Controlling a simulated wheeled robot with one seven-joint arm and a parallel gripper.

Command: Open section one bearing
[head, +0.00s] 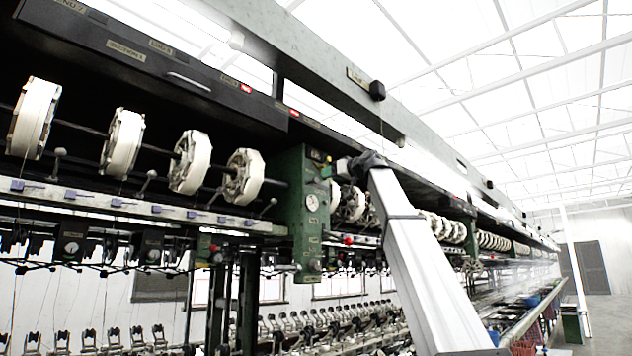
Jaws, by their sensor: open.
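A label reading "SECTION 1" (126,48) is on the long dark upper panel (60,45) at the upper left. A bar handle (188,82) is on this panel, right of the label. A green upright housing (312,225) with a dial and small plates stands at the middle of the machine; I cannot tell which part is the bearing. My pale arm rises from the lower right to a dark wrist. My gripper (345,167) is small and partly hidden at its end, close to the right of the housing's upper part. It looks empty; contact is unclear.
White reels (122,143) sit on a shaft left of the housing, and more reels (447,227) recede to the right. A pale rail (140,207) runs below them. Several small metal fittings (330,315) fill the lower level. The floor (605,325) at far right is clear.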

